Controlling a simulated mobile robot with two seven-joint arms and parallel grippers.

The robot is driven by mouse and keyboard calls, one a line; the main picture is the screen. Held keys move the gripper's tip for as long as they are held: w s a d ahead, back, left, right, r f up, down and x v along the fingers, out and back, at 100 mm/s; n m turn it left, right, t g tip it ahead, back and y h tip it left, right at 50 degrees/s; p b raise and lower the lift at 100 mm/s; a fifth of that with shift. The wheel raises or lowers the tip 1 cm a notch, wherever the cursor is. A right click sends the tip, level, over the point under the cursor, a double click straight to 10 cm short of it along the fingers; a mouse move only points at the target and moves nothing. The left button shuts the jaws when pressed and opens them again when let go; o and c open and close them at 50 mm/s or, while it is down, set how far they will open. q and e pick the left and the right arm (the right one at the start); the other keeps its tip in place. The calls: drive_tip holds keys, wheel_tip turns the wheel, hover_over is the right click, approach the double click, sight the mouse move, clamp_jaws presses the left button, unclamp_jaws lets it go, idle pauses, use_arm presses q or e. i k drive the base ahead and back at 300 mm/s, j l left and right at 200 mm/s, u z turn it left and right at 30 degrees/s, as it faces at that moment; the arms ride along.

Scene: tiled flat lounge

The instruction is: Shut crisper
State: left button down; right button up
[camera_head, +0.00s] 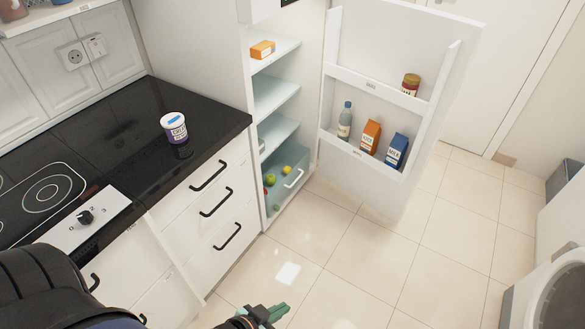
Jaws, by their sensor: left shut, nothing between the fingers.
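The crisper (283,196) is the clear, greenish drawer at the bottom of the open fridge, with a white handle (293,179) on its front. Green and red fruit or vegetables show in it. I look down into it and it seems partly pulled out, though how far is hard to tell. My left gripper (278,311), with teal fingers, is at the bottom edge of the view. It is shut and empty, low in the picture and well apart from the crisper. My right gripper is out of view.
The fridge door (368,195) stands wide open to the right, with bottles, cartons and a jar on its racks. White drawers with black handles (215,202) border the fridge on the left, under a black counter (125,128). The tiled floor (345,265) in front is clear.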

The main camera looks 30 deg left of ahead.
sight(279, 196)
drive_tip(key=i+l+u, duration=0.1)
drive_tip(key=i, duration=0.3)
drive_tip(key=i+l+u, duration=0.15)
drive_tip(key=i, duration=0.25)
drive_tip(key=i+l+u, duration=0.1)
drive_tip(key=i, duration=0.3)
drive_tip(key=l, duration=0.1)
